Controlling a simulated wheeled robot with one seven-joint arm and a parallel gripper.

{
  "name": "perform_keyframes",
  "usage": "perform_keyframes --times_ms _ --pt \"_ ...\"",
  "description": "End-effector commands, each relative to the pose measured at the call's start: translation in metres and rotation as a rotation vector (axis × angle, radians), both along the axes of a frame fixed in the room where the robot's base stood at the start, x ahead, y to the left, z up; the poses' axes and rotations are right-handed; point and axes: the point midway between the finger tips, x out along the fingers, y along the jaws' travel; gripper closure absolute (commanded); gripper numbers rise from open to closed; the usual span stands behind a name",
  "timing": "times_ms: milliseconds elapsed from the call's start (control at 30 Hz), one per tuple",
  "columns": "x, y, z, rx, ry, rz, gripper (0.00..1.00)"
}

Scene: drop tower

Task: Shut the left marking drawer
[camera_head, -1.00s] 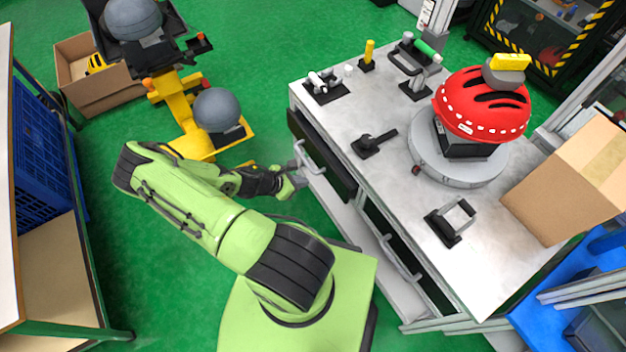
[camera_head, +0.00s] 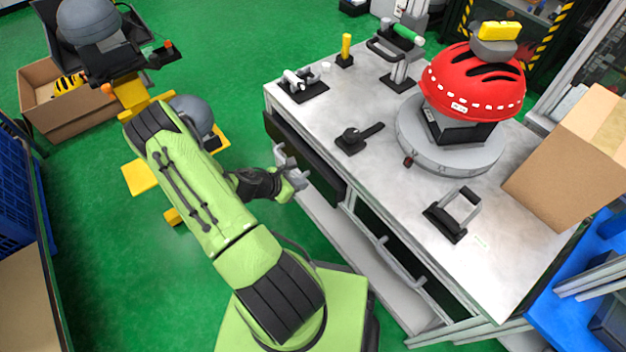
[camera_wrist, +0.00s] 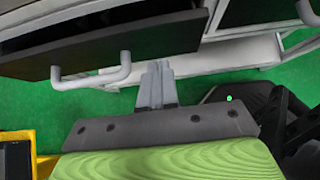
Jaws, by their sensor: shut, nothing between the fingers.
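The left drawer (camera_head: 324,180) is at the left end of the bench front, with a dark front and a light grey bar handle. In the wrist view its dark front (camera_wrist: 170,38) crosses the top, with a dark gap behind it at left, so it looks slightly open. The handle (camera_wrist: 92,78) sticks out toward me there. My gripper (camera_head: 297,180) is shut and empty, low in front of the drawer. In the wrist view its fingers (camera_wrist: 157,68) are right of the handle, close to the drawer front. I cannot tell whether they touch it.
A second drawer handle (camera_head: 400,262) is farther right on the bench front. The metal bench top (camera_head: 340,105) carries a red helmet (camera_head: 473,83) on a round base, several clamps and a cardboard box (camera_head: 570,160). A yellow stand (camera_head: 140,178) is at left. Green floor lies between.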

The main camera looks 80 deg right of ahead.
Motion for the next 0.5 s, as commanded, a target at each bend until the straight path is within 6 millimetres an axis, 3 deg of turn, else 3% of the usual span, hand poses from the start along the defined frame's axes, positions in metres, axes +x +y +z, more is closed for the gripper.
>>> perform_keyframes --times_ms 67,300,500 --pt "-0.01 -0.01 -0.015 -0.001 0.001 -0.004 1.0" --pt "-0.031 -0.036 -0.011 -0.002 -0.002 -0.003 1.0" --pt "-0.034 -0.039 -0.01 -0.001 -0.001 0.001 1.0"
